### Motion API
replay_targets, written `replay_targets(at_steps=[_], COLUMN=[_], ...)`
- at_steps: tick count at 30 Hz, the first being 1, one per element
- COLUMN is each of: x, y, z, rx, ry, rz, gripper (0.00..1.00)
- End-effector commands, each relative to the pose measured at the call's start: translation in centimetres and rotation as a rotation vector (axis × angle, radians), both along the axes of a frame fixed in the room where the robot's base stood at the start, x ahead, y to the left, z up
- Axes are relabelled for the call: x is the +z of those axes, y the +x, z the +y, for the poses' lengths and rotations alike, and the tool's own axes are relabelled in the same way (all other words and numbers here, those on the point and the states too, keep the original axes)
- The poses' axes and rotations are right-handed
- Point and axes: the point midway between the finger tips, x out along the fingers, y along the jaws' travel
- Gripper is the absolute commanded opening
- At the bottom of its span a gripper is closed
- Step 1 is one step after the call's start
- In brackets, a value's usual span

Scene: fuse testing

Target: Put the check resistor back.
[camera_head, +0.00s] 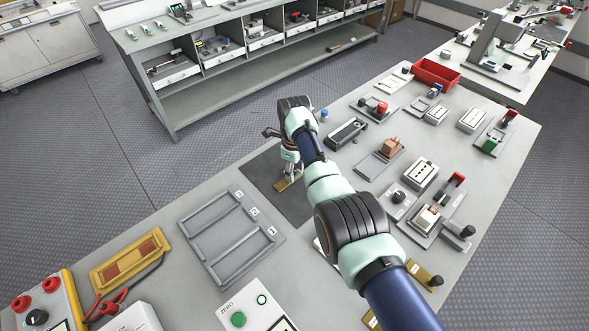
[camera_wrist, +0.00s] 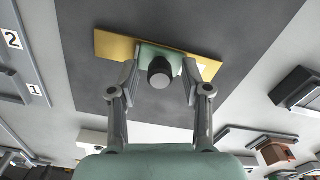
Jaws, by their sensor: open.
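A gold plate (camera_wrist: 115,44) with a pale green block and a black round knob (camera_wrist: 159,72) lies on the dark grey mat (camera_wrist: 95,75); I take it to be the check resistor. My gripper (camera_wrist: 160,80) is above it, open, with one finger on each side of the knob and green block. I cannot tell whether the fingers touch it. In the head view the gold plate (camera_head: 284,184) shows partly beneath my gripper (camera_head: 291,171), on the mat (camera_head: 262,172). My arm and gripper hide part of it there.
A grey tray (camera_head: 190,232) with numbered compartments lies left of the mat. A similar gold plate with a black knob (camera_head: 436,281) sits near the right front, partly behind my arm. Several instruments and a red bin (camera_head: 437,74) fill the table's right side.

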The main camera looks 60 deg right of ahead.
Motion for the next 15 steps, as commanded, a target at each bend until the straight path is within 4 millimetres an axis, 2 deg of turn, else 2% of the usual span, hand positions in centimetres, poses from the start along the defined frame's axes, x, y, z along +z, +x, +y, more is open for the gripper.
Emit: replay_targets(at_steps=[5, 9, 15], x=[3.4, 7.1, 11.0], y=[0.1, 0.1, 0.0], z=[-0.1, -0.1, 0.0], rx=[0.000, 0.000, 0.000], ry=[-0.003, -0.003, -0.002], rz=[-0.003, -0.004, -0.002], gripper=[0.48, 0.48, 0.48])
